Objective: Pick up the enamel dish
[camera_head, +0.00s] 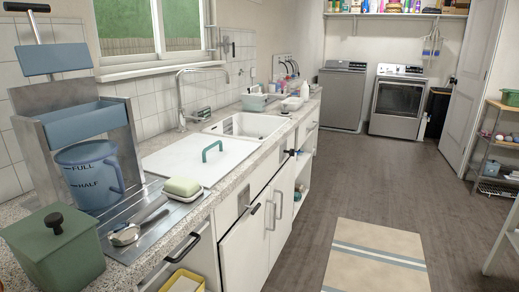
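I cannot tell for certain which item is the enamel dish. A green lidded box (55,247) with a black knob stands on the counter at the near left. A small cream and green soap-like block (183,188) sits at the edge of the metal drainboard, right of the blue measuring jug (90,174). A pale grey-green tub (254,102) stands farther back beside the sink. Neither of my grippers is in view.
A white board (180,160) with a green handle lies beside the sink (250,125), below a tall faucet (180,100). A metal scoop (125,236) lies on the drainboard. The wooden floor right of the counter is open, with a striped mat (375,260).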

